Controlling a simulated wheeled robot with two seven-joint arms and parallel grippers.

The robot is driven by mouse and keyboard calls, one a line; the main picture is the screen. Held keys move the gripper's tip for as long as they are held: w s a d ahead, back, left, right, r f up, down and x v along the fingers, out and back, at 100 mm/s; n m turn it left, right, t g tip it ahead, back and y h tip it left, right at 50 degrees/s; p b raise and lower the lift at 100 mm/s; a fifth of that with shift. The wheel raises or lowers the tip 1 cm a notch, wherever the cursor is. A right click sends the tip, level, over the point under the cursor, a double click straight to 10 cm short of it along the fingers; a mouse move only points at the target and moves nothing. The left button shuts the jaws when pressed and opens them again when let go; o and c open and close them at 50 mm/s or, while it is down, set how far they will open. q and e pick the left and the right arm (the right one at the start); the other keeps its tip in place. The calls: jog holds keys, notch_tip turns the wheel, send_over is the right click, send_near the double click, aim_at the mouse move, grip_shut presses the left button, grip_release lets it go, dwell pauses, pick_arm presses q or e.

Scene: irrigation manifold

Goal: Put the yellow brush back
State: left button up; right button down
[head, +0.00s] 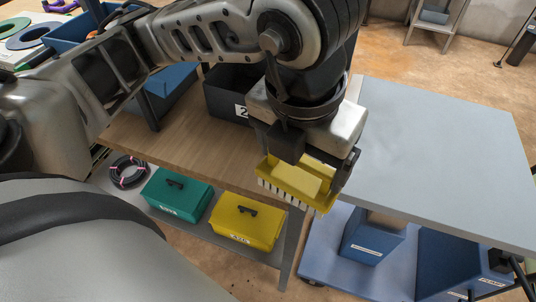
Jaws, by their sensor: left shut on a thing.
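The yellow brush (298,182) is in the jaws of my left gripper (316,165). The gripper is shut on it, pointing downward. Its pale bristles show along the lower left side. The brush appears in front of the right end of the wooden bench top (185,143), near the gap to the grey table. Part of the brush is hidden behind the fingers. I cannot tell its exact height.
A black bin marked 2 (220,100) and a blue bin (172,85) stand on the bench. A green toolbox (175,196), a yellow toolbox (243,222) and a coiled black hose (128,172) lie on its lower shelf. The grey table (440,150) is bare, with blue boxes (372,238) below.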

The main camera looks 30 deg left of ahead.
pick_arm(q)
jog(key=shift+s+r+n, duration=0.25)
jog(key=shift+n, duration=0.85)
jog(key=shift+a, duration=0.1)
jog(key=shift+n, duration=0.3)
jog(key=w+a+f, duration=0.3)
jog(key=f, duration=0.1)
jog(key=w+a+f+b, duration=0.1)
jog(key=w+a+f, duration=0.1)
jog(key=a+f, duration=0.2)
jog(key=w+a+f, duration=0.3)
jog(key=f, duration=0.1)
jog(key=shift+w+a+f, duration=0.3)
jog(key=shift+w, duration=0.05)
jog(key=shift+f, duration=0.15)
pick_arm(e)
jog(key=shift+s+f, duration=0.2)
jog(key=shift+f, duration=0.3)
pick_arm(q)
jog(key=shift+b, duration=0.3)
